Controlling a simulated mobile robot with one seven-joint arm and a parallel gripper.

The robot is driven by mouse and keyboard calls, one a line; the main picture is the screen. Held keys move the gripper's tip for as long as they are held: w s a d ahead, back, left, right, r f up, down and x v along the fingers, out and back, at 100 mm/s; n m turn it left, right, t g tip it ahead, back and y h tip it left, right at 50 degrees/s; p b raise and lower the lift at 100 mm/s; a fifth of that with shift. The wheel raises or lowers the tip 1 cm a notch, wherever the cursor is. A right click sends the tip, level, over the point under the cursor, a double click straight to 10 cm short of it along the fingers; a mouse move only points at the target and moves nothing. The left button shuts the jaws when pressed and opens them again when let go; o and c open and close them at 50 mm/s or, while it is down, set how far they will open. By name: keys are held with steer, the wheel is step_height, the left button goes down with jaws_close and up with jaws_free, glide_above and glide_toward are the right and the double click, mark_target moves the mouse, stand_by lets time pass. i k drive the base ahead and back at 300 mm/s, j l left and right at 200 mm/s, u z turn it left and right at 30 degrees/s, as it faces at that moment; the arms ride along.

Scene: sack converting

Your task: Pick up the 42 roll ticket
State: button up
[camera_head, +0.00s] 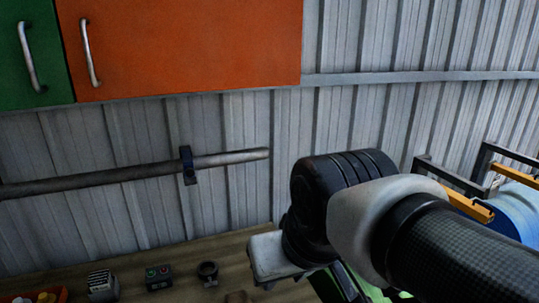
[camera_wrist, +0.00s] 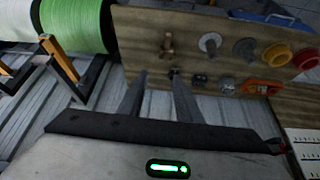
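I cannot make out a ticket marked 42 in either view. A white panel with dark marks (camera_wrist: 304,150) shows at the lower right edge of the wrist view; I cannot read it. My gripper (camera_wrist: 160,78) has its two fingers apart with nothing between them. They point towards the wooden bench (camera_wrist: 140,30), which holds several small items. A small brown item (camera_wrist: 167,43) lies beyond the fingertips. In the head view my arm covers the right part of the bench (camera_head: 200,258), and the fingers are hidden.
On the bench are a button box (camera_head: 158,277), a dark ring (camera_head: 207,271), a grey block (camera_head: 102,285) and an orange tray (camera_head: 40,296). A green roll (camera_wrist: 82,22) lies left of the gripper. An orange cabinet (camera_head: 190,45) and a pipe (camera_head: 100,178) are on the wall.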

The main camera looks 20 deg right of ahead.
mark_target(496, 180)
steer(key=j+z, duration=0.15)
steer(key=z, duration=1.3)
steer(key=i+l+z, duration=0.1)
steer(key=z, duration=0.55)
steer(key=k, duration=0.15)
steer(key=k+u, duration=0.3)
steer(key=k+j+u, duration=0.1)
steer(key=u, duration=0.2)
steer(key=l+u, duration=0.15)
steer(key=u, duration=1.45)
steer(key=i+l, duration=0.1)
steer(key=l, duration=3.35)
